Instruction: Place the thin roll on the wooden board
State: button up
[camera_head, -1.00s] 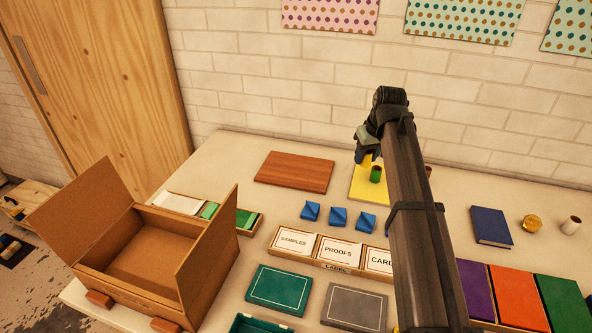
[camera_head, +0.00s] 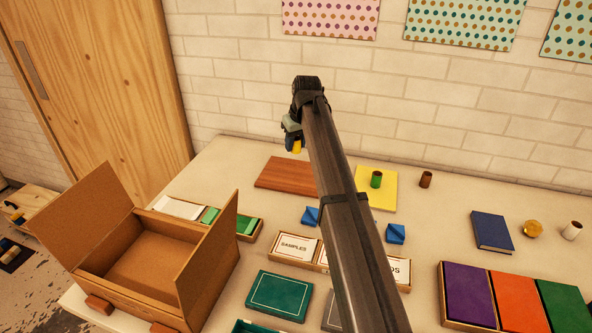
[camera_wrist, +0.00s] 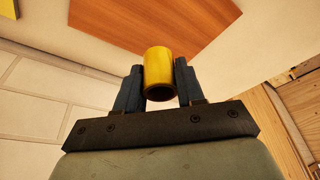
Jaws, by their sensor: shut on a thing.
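My gripper (camera_head: 293,143) is shut on a yellow roll (camera_head: 297,147), held in the air near the back of the table. In the wrist view the yellow roll (camera_wrist: 158,68) sits between the two fingers, its hollow end facing the camera. The reddish-brown wooden board (camera_head: 283,174) lies flat on the table below and slightly left of the gripper, with nothing seen on it; my arm covers its right end. The board also shows in the wrist view (camera_wrist: 150,22), beyond the roll.
A green roll (camera_head: 376,180) stands on a yellow sheet (camera_head: 384,200). A brown roll (camera_head: 426,179) stands to its right. A pale roll (camera_head: 572,230) is at the far right. Blue folded pieces (camera_head: 396,233), label boxes and an open cardboard box (camera_head: 150,262) fill the front.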

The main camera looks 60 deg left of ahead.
aim_at(294, 173)
notch_tip(294, 173, down, 9)
jog(key=shift+r, duration=0.1)
dwell(0.4)
jog(key=o, duration=1)
jog(key=v, duration=1.2)
